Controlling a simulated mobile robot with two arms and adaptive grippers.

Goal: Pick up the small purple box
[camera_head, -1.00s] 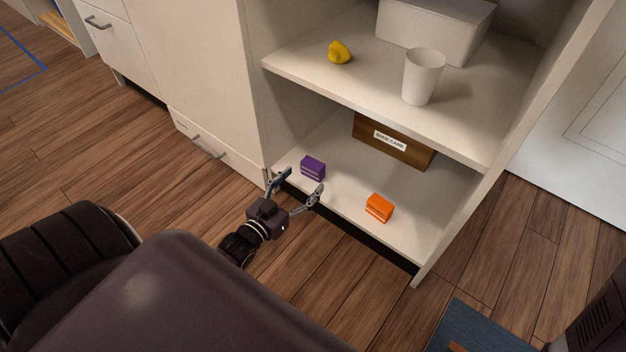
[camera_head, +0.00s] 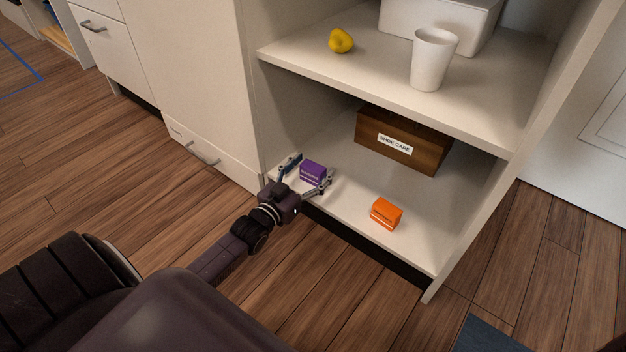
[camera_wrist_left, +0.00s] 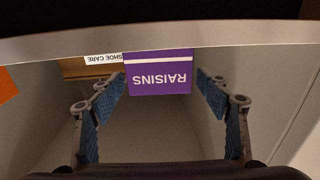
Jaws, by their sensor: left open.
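The small purple box (camera_head: 313,172) stands on the lower shelf near its front left part. In the left wrist view the purple box (camera_wrist_left: 160,74) reads "RAISINS" upside down and lies between the fingertips, toward their far ends. My left gripper (camera_head: 310,174) is open, with one finger on each side of the box. In the left wrist view the left gripper (camera_wrist_left: 161,85) shows gaps or near contact at the box's sides; I cannot tell if the fingers touch it. My right gripper is not in view.
An orange box (camera_head: 386,213) stands to the right on the lower shelf (camera_head: 345,205). A brown "SHOE CARE" box (camera_head: 403,140) is behind. The upper shelf (camera_head: 380,85) overhangs, holding a white cup (camera_head: 433,58), a yellow object (camera_head: 341,41) and a white container (camera_head: 470,25).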

